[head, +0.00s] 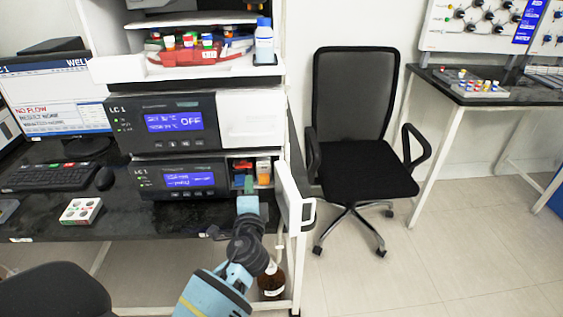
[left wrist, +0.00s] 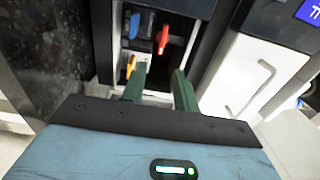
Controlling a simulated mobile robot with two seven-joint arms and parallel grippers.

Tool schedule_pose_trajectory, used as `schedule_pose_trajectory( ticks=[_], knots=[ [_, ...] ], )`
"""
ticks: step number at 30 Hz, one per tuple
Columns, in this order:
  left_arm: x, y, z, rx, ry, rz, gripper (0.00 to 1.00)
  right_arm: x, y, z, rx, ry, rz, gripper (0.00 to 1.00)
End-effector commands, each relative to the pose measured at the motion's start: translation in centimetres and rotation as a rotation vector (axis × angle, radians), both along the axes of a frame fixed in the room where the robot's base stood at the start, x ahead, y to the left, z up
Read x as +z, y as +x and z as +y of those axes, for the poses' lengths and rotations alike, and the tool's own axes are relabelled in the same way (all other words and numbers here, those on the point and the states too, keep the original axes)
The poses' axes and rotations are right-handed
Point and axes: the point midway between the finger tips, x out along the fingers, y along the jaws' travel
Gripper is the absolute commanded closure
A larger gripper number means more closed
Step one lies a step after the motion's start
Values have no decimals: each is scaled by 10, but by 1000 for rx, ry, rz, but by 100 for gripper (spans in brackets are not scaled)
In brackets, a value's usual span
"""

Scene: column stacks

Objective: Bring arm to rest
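My left arm (head: 214,290) reaches up from the bottom of the head view, its gripper (head: 249,184) in front of the open compartment (head: 236,161) of the lower LC 1 unit. In the left wrist view the two green fingers (left wrist: 160,84) stand apart with nothing seen between them. Beyond the fingertips, the compartment holds a red piece (left wrist: 163,40), an orange piece (left wrist: 131,67) and a blue piece (left wrist: 134,25). Whether the fingertips are inside the opening is hard to tell. My right gripper is in neither view.
The compartment's white door (head: 290,192) stands open just right of my gripper. A brown bottle (head: 271,280) stands below, close to my arm. A small white box (head: 80,211) and a mouse (head: 104,179) lie on the bench. A black chair (head: 362,165) stands right, with open floor around it.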

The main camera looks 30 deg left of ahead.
Motion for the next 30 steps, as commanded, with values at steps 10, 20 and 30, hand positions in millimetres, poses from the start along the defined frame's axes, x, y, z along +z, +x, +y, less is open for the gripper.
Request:
schedule_pose_trajectory(
  ticks=[10,20,30],
  knots=[
    [-32,-23,-8,-44,-105,45,70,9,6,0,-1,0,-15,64],
    [-136,-147,-56,-156,-623,202,70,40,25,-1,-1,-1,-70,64],
    [-177,-307,-109,-90,-1223,310,70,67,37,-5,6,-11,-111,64]
  ],
)
